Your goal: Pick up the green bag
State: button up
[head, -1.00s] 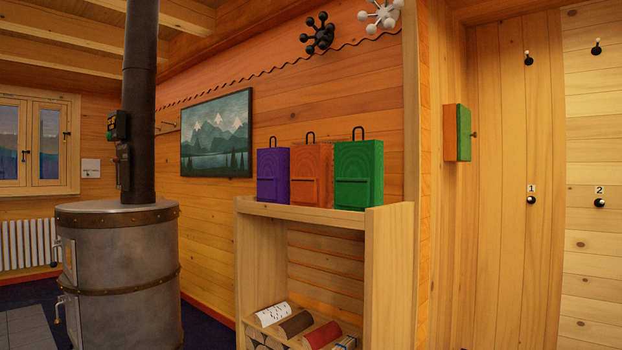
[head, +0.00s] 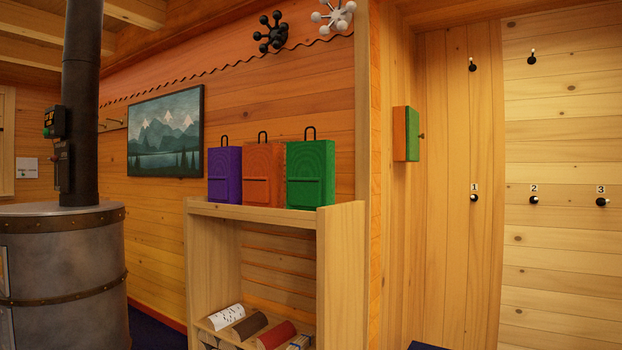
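The green bag (head: 311,176) stands upright on top of a wooden shelf unit (head: 341,240), with a black loop handle on its top. It is the rightmost of three bags in a row. The orange bag (head: 264,175) stands directly to its left, and the purple bag (head: 224,176) is at the left end. My gripper is not in view.
A metal stove (head: 70,262) with a black pipe stands at the left. The shelf's lower part holds several rolls (head: 276,335). Numbered hooks (head: 534,200) and a small green and orange box (head: 406,134) are on the walls at the right.

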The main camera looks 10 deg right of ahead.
aim_at(310, 165)
jog(key=i+l, duration=0.4)
jog(key=i+l+u, duration=0.1)
jog(key=i+l, duration=0.3)
jog(key=l, duration=0.2)
